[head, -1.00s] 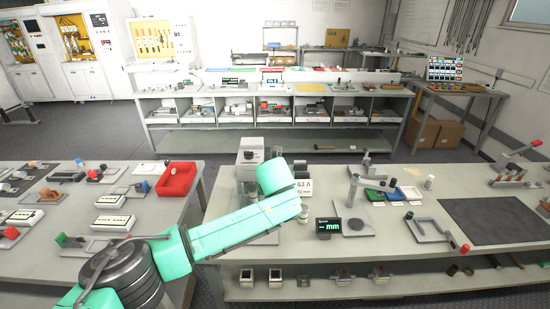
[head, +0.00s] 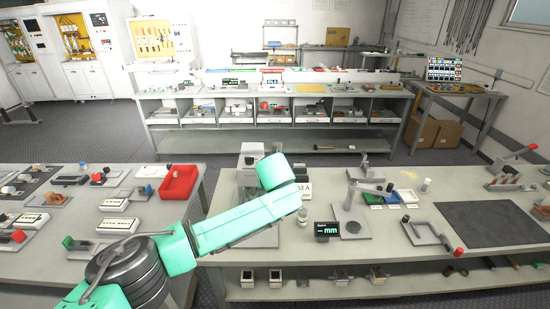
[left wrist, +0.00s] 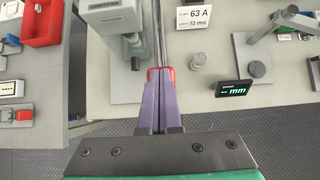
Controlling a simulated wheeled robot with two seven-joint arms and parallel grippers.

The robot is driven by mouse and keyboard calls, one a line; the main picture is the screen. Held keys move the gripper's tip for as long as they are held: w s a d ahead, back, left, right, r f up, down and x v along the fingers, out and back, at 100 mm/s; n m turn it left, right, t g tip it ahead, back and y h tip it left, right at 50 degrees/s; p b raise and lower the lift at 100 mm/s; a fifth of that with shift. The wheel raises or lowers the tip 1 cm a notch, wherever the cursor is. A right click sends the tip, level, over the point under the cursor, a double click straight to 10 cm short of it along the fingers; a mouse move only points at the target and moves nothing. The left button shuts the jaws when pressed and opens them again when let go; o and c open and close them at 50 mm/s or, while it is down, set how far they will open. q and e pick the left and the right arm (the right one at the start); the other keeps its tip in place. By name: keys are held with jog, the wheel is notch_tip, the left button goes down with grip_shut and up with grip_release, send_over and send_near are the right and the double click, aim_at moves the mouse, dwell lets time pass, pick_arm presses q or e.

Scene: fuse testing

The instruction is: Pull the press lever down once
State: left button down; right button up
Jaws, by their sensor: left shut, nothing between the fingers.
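The press shows as a grey block in the head view (head: 252,150), partly hidden behind my left arm. In the left wrist view its labelled top (left wrist: 112,12) is at the upper left. A metal lever rod runs down beside it and ends in a red grip (left wrist: 151,73). My left gripper (left wrist: 160,76) is shut, with its purple fingers together and nothing between them. Its fingertips overlap the red grip in this view; I cannot tell whether they touch it. In the head view the fingers and lever are hidden by my arm. My right gripper is in neither view.
A "63 A, 72 mm" card (left wrist: 194,18), a small grey cylinder (left wrist: 197,60) and a mm display (left wrist: 233,89) lie right of the lever. A red bin (head: 180,181) stands on the left table. A dark mat (head: 490,222) lies at the right.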

pick_arm(q)
jog(key=r, duration=0.2)
jog(key=w+r, duration=0.1)
jog(key=r, duration=0.2)
jog(key=shift+w+r, duration=0.3)
jog(key=shift+w, duration=0.05)
jog(key=shift+w+d+r, duration=0.1)
jog(key=shift+w+r, duration=0.05)
jog(key=shift+r, duration=0.5)
jog(key=shift+w+r, duration=0.1)
jog(key=shift+r, duration=0.5)
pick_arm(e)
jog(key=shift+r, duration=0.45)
pick_arm(q)
notch_tip(320, 180, up, 7)
jog(key=w, duration=0.1)
jog(key=shift+f, duration=0.1)
